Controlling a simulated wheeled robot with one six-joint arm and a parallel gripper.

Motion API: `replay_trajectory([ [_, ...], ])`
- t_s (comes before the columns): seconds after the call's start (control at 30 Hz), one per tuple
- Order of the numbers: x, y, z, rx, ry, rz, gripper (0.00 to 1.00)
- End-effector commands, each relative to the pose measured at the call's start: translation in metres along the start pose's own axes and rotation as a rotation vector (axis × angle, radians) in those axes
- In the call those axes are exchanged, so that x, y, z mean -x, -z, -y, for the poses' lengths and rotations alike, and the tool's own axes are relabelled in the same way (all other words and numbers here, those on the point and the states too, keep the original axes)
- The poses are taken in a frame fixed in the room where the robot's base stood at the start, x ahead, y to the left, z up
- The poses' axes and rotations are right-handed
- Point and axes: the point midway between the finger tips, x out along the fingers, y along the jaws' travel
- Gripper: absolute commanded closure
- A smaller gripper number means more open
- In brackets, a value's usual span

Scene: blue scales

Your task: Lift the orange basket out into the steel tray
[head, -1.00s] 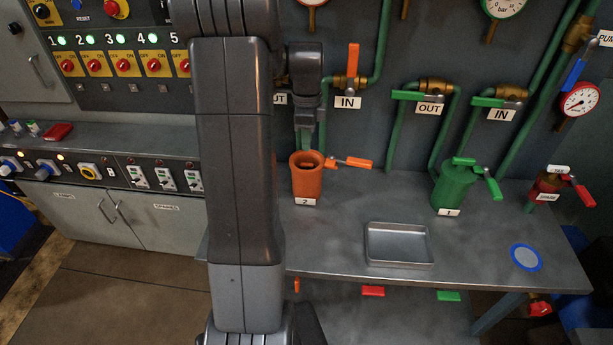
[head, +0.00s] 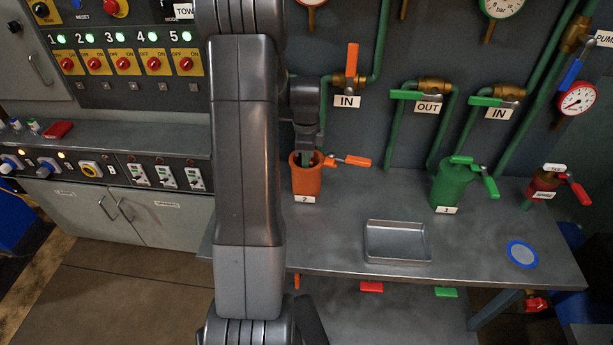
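An orange cylindrical vessel (head: 305,184) labelled 2 stands upright on the grey bench, its top open. My gripper (head: 308,159) points down into its mouth, with the fingertips at or below the rim. They are too small and partly hidden to show whether they are open or shut. The orange basket cannot be made out; the inside of the vessel is hidden by its wall and my gripper. The empty steel tray (head: 398,257) lies flat on the bench, to the right and nearer the front edge.
An orange-handled valve (head: 346,161) sticks out at the vessel's right. A closed green vessel (head: 453,186) labelled 1 stands farther right, near a blue-rimmed disc (head: 522,255) and a red fitting (head: 546,187). Pipes and valves line the wall behind. The bench between vessel and tray is clear.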

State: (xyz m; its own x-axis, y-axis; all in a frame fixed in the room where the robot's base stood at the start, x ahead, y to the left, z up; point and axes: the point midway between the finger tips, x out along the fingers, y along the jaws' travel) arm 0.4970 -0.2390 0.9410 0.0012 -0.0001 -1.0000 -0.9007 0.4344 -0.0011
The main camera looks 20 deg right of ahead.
Motion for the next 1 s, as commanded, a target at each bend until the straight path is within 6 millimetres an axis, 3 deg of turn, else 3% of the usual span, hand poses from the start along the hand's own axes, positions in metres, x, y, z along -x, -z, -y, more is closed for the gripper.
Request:
replay_trajectory([
  [0.1,0.0,0.0,0.0,0.0,0.0,0.0,1.0],
  [0.57,0.005,0.0,0.001,0.0,0.001,0.0,1.0],
  [0.77,0.026,0.0,0.001,0.0,0.005,0.0,1.0],
  [1.0,0.071,0.0,0.001,0.0,0.005,0.0,1.0],
])
